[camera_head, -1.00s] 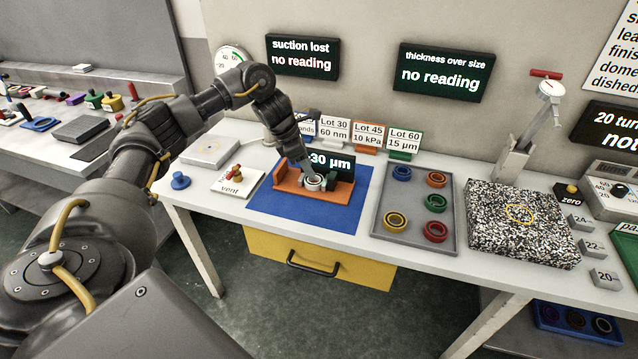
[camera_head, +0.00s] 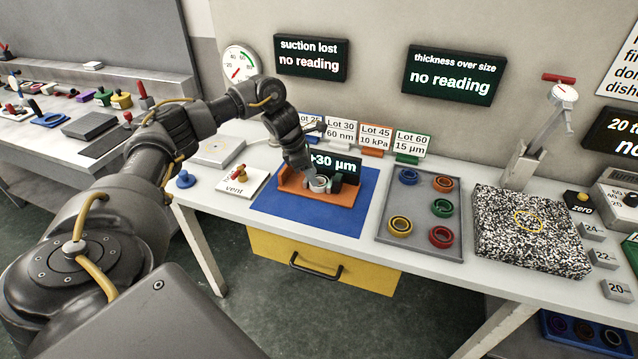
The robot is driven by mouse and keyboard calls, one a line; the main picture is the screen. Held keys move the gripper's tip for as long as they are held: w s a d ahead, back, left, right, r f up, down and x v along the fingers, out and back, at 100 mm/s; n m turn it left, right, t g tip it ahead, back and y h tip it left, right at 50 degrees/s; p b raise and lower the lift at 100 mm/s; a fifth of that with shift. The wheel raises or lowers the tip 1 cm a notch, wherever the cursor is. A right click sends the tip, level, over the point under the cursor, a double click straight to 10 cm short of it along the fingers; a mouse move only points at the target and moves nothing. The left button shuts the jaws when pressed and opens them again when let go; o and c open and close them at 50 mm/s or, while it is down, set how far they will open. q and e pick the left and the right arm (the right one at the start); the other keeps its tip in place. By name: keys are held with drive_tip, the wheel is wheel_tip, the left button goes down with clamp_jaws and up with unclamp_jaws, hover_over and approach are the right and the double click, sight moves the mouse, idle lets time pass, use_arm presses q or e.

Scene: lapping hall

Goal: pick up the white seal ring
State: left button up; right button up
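The white seal ring (camera_head: 319,185) sits in the orange fixture (camera_head: 292,184) on the blue mat (camera_head: 370,187) on the white table. My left gripper (camera_head: 312,174) points down right at the ring, over its left and back side. The fingertips are small and partly merge with the ring, so I cannot tell whether they touch it or how far apart they are. The ring looks level and low in the fixture. My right gripper is not in view.
A dark "+30 µm" display (camera_head: 336,164) stands just behind the fixture. A grey tray (camera_head: 420,239) with several coloured rings lies to the right, then a speckled block (camera_head: 530,245). A "vent" panel (camera_head: 237,183) is at the left. Lot cards (camera_head: 375,137) stand behind.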

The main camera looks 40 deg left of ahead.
sight(320, 186)
use_arm(q)
drive_tip(key=p+x, duration=0.1)
drive_tip(key=x, duration=0.3)
drive_tip(key=shift+w+d+f, duration=0.1)
drive_tip(key=shift+d+f, duration=0.05)
drive_tip(key=shift+f, duration=0.15)
clamp_jaws()
